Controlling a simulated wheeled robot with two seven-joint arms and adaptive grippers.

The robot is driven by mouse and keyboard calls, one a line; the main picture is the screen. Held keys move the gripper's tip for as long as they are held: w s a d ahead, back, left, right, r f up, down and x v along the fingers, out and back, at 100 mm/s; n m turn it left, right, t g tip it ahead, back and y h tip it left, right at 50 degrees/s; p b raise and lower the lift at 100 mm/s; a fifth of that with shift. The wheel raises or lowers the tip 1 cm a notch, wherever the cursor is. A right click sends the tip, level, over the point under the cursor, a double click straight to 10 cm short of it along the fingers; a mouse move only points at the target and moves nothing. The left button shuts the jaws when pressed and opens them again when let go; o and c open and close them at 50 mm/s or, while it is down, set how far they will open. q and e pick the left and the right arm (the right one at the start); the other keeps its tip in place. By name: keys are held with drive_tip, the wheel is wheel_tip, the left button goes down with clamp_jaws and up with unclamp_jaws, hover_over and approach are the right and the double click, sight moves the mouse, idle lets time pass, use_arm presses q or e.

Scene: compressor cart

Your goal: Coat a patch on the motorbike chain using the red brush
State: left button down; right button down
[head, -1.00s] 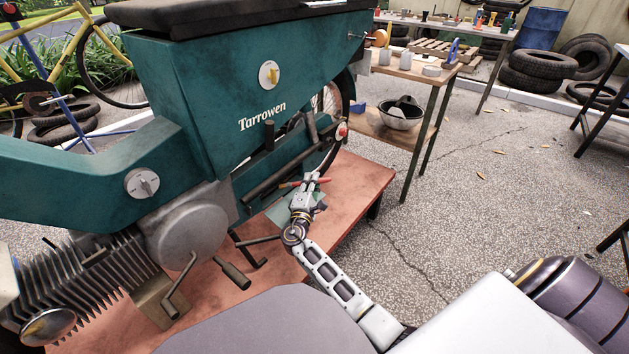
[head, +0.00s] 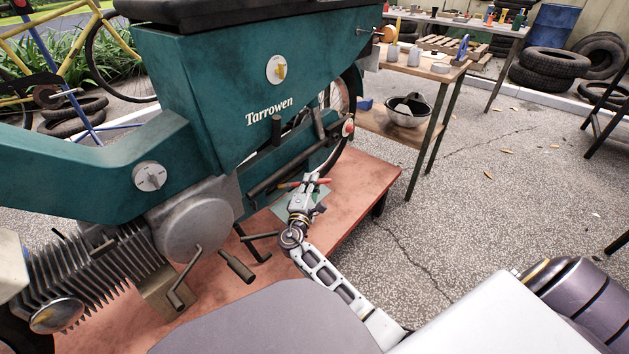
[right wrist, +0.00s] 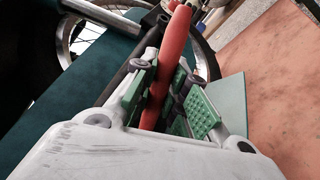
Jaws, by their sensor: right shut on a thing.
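The motorbike (head: 225,90) is dark green, marked "Tarrowen", and stands on a red platform (head: 365,185). My right gripper (head: 312,179) is low beside the bike's rear lower side, shut on the red brush (head: 322,181). In the right wrist view the brush's red handle (right wrist: 171,62) stands between the green-padded fingers (right wrist: 168,95). I cannot make out the bristles. The chain cannot be clearly told apart; dark bars and the gripper cover that area. A wheel (right wrist: 200,62) shows behind the fingers. My left gripper is out of view.
A flat green sheet (right wrist: 229,98) lies on the platform beside the gripper. A crank pedal (head: 236,265) and a kick lever (head: 183,285) stick out near my forearm. Open gravel ground lies at right.

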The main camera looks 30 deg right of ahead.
drive_tip(key=shift+s+a, duration=0.15)
drive_tip(key=shift+a, duration=0.1)
idle(0.3)
drive_tip(key=shift+s+a, duration=0.35)
drive_tip(key=shift+a, duration=0.5)
drive_tip(key=shift+s+a, duration=0.3)
drive_tip(key=shift+a, duration=0.5)
drive_tip(key=shift+w+d, duration=0.1)
drive_tip(key=shift+d, duration=0.05)
drive_tip(key=shift+w+d+b, duration=0.15)
drive_tip(key=shift+w+d, duration=0.15)
drive_tip(key=shift+d, duration=0.5)
drive_tip(key=shift+w+d+b, duration=0.15)
drive_tip(key=shift+w+d, duration=0.1)
drive_tip(key=shift+d, duration=0.5)
drive_tip(key=shift+w+d, duration=0.4)
drive_tip(key=shift+d, duration=0.45)
drive_tip(key=shift+w+d, duration=0.35)
drive_tip(key=shift+d, duration=0.45)
